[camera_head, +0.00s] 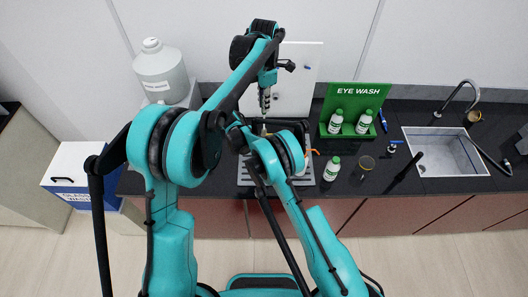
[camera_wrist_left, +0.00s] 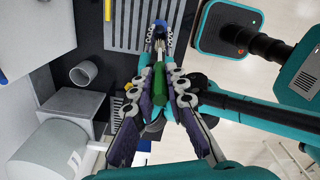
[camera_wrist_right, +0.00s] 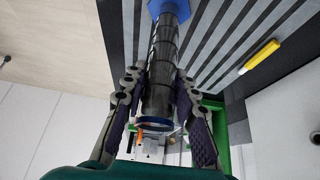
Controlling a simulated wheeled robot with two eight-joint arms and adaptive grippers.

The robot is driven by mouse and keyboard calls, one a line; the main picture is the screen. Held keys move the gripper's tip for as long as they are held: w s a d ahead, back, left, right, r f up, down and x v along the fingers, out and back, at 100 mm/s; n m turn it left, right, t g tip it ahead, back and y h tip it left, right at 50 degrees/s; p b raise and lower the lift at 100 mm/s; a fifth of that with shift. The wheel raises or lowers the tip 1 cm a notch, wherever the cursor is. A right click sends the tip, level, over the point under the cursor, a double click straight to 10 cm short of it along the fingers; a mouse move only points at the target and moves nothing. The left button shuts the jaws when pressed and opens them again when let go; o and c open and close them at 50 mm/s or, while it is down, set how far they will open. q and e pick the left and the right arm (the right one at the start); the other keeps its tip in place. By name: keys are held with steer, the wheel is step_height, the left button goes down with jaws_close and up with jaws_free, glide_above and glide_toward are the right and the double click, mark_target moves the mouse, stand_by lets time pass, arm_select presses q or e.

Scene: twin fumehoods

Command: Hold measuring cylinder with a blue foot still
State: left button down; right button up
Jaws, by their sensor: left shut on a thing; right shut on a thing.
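The measuring cylinder (camera_wrist_right: 161,62) is clear and grey, with a blue foot (camera_wrist_right: 170,8) at the top of the right wrist view. Its rim faces the camera. My right gripper (camera_wrist_right: 160,82) is shut around its body, one finger on each side. My left gripper (camera_wrist_left: 160,78) is shut on a green handle (camera_wrist_left: 158,90). In the head view my left gripper (camera_head: 267,76) is above the counter, with a dark twisted brush-like tool (camera_head: 264,101) pointing down below it. My right gripper is hidden behind my arm there. I cannot tell whether tool and cylinder touch.
A grey ribbed draining tray (camera_head: 245,172) lies under my arms. A green eye wash stand (camera_head: 354,103) with white bottles and a sink (camera_head: 446,152) are to the right. A large white waste jug (camera_head: 160,70) stands at the left.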

mark_target(264, 114)
arm_select(q)
steer(key=shift+f, duration=0.1)
steer(key=shift+f, duration=2.35)
steer(key=shift+f, duration=0.2)
steer(key=shift+f, duration=4.6)
steer(key=shift+w, duration=0.25)
steer(key=shift+r, duration=1.5)
steer(key=shift+f, duration=1.5)
